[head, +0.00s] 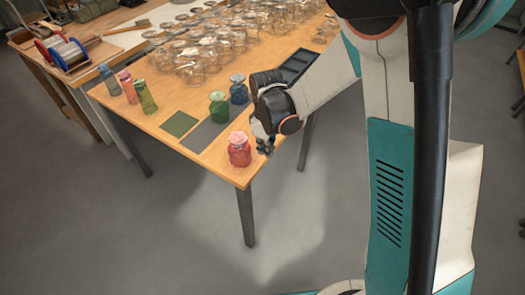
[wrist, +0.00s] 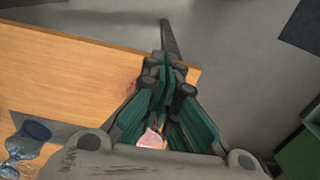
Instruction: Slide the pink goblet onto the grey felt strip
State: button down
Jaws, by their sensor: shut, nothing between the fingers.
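The pink goblet (head: 239,150) stands upright near the table's front corner, with a pale pink top and a redder body. The grey felt strip (head: 204,135) lies flat just behind it, and the goblet stands off the strip. My gripper (head: 265,146) is shut and empty, low at the goblet's right side by the table edge. I cannot tell whether it touches the goblet. In the wrist view my shut fingers (wrist: 165,72) point past the table edge and hide most of the goblet; a pink part (wrist: 151,138) shows between the finger links.
A green felt patch (head: 179,124) lies left of the strip. Several bottles stand at the left edge, and many clear glass jars (head: 203,60) fill the back.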

jog(key=f+b, duration=0.1)
jog(key=f, duration=0.2)
jog(key=w+a+f+b, duration=0.1)
jog(key=f, duration=0.1)
jog(key=a+f+b, duration=0.1)
jog(key=f, duration=0.2)
jog(key=shift+w+f, duration=0.25)
jog(key=shift+f, duration=0.05)
jog(key=shift+w+a+r, duration=0.1)
jog(key=shift+w+a, duration=0.4)
jog(key=shift+a, duration=0.15)
jog(key=w+a, duration=0.4)
jog(key=a, duration=0.1)
jog(key=w+a, duration=0.4)
jog(key=a, duration=0.2)
jog(key=w+a+b, duration=0.1)
jog(key=w+a, duration=0.3)
jog(key=a, duration=0.1)
jog(key=shift+a, duration=0.25)
